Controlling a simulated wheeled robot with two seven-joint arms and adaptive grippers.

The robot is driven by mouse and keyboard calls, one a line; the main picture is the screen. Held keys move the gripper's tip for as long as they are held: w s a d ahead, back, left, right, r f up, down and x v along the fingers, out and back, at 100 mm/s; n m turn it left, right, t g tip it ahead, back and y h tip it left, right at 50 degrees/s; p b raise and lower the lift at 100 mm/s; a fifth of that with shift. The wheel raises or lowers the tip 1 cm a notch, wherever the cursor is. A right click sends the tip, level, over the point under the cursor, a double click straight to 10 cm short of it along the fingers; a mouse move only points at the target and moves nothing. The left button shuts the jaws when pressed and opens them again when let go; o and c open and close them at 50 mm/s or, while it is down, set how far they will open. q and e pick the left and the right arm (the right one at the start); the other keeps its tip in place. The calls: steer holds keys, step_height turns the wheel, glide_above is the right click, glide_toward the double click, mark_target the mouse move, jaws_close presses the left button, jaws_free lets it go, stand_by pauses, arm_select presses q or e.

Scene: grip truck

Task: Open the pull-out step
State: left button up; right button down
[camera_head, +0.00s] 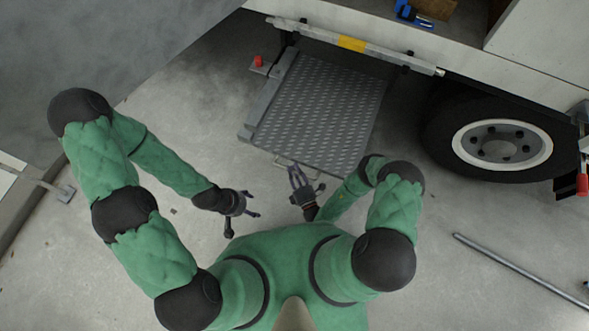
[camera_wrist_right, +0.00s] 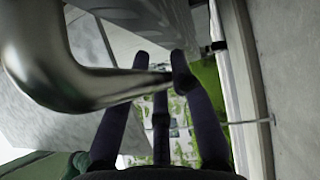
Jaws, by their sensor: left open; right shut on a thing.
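The pull-out step (camera_head: 318,108) is a grey textured metal plate that juts out from under the truck's side. A metal handle (camera_head: 292,164) sits at its near edge. It shows large as a bent bar in the right wrist view (camera_wrist_right: 75,85). My right gripper (camera_head: 296,176) is at the handle, with its fingers (camera_wrist_right: 165,75) shut on the bar. My left gripper (camera_head: 246,203) is open and empty above the floor, left of the right gripper and apart from the step.
The truck wheel (camera_head: 503,144) stands right of the step. A red knob (camera_head: 258,61) is at the step's left side. A yellow-marked bar (camera_head: 352,43) runs above the step. A metal pole (camera_head: 520,269) lies on the floor at right. Bare concrete lies left of the step.

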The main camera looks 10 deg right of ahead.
steer(key=shift+s+a+f, duration=0.1)
steer(key=shift+s+a, duration=0.05)
steer(key=shift+s, duration=0.1)
steer(key=c, duration=1)
jaws_free()
steer(key=shift+c, duration=0.2)
steer(key=v, duration=1.2)
